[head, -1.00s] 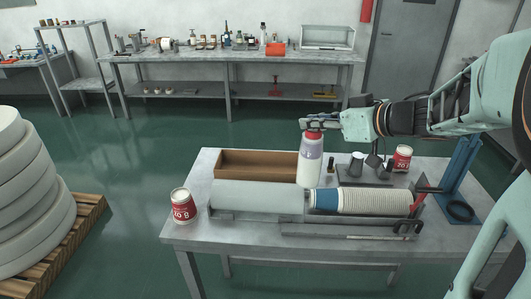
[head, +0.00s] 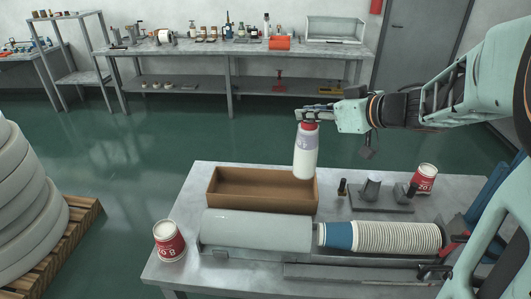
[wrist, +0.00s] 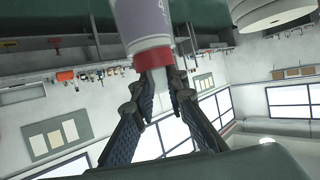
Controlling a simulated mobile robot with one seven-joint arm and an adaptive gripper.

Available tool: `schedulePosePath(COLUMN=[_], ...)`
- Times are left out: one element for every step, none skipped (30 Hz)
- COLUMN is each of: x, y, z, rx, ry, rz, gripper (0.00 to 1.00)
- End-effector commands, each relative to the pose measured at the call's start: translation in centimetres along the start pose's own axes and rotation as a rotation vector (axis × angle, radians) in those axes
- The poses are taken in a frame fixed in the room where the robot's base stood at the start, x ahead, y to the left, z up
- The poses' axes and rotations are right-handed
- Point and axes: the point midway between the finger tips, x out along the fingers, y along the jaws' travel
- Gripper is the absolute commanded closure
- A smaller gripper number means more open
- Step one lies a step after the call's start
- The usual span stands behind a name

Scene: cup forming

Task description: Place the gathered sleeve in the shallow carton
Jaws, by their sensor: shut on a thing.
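My gripper (head: 310,120) is shut on the red top of a white bottle-like thing (head: 305,155) with a pale lilac band. It hangs nearly upright in front of the right end of the shallow brown carton (head: 212,192) in the picture; its height above the carton is hard to tell. The carton is open and its visible inside looks empty. The wrist view shows the fingers (wrist: 160,95) closed at the red collar. A row of nested white cups (head: 400,238) with a blue end, perhaps the gathered sleeve, lies on the table, apart from my gripper.
A grey-white cylinder (head: 255,230) lies in front of the carton. Red-and-white tubs stand at the table's left front (head: 169,241) and right back (head: 424,178). A small fixture (head: 380,196) stands behind the cups. The table strip left of the carton is clear.

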Motion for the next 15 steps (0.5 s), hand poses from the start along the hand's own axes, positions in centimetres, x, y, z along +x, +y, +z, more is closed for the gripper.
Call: schedulePosePath(x=[1.2, 1.9, 2.8, 3.5, 4.2, 5.1, 5.8, 6.5, 7.4, 8.1, 8.7, 9.4, 10.0, 10.4, 10.9], y=[-0.8, -1.2, -1.7, -2.1, -2.5, -3.0, -3.4, -3.8, -4.3, -4.4, -4.7, -5.0, -5.2, -5.4, -5.6], z=[0.2, 0.3, 0.4, 0.4, 0.5, 0.6, 0.6, 0.7, 0.9, 1.6, 2.0, 2.5, 2.8, 3.0, 3.3], rx=[0.001, 0.001, 0.001, 0.001, 0.001, 0.001, 0.000, 0.001, 0.002, 0.004, 0.003, 0.004, 0.004, 0.003, 0.003], ry=[-0.001, -0.001, -0.002, -0.001, -0.002, -0.001, -0.001, -0.001, -0.002, -0.003, -0.003, -0.004, -0.003, -0.003, -0.002], rz=[-0.006, -0.007, -0.007, -0.007, -0.007, -0.007, -0.007, -0.007, -0.007, -0.006, -0.005, -0.005, -0.005, -0.005, -0.003], gripper=[1.00, 1.00, 1.00, 1.00, 1.00, 1.00, 1.00, 1.00, 1.00, 1.00, 1.00, 1.00, 1.00, 1.00, 1.00])
